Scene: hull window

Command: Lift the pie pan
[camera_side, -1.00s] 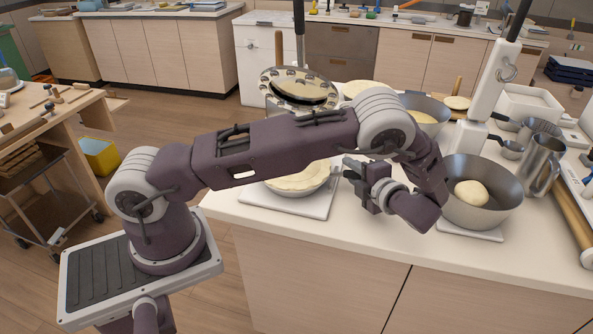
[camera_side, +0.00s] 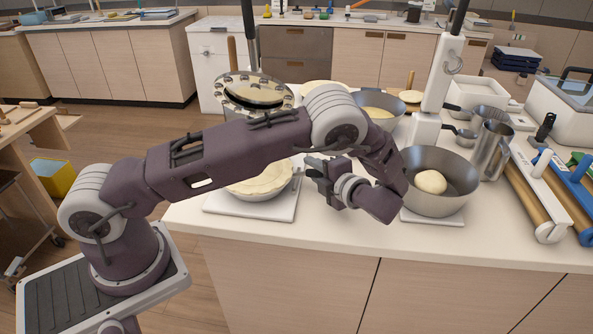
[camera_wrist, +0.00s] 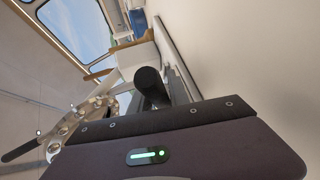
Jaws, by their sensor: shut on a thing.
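The pie pan (camera_side: 262,189) is a round metal pan lined with pale dough, in the middle of the side view. It is over a white board (camera_side: 225,211) on the counter; whether it touches the board is not clear. My arm crosses in front of its far part and hides it. My gripper (camera_side: 309,165) is at the pan's right edge, with its dark jaws pointing left, shut on the pan's rim as far as I can see. The exact contact is too small to make out. In the wrist view, the pan cannot be made out.
A metal bowl with a dough ball (camera_side: 431,182) stands right of my gripper. Behind are a round bolted metal ring (camera_side: 252,93), a bowl (camera_side: 381,113), a white post (camera_side: 434,90) and a metal jug (camera_side: 492,150). Rolling pins lie at right. The counter's front strip is clear.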

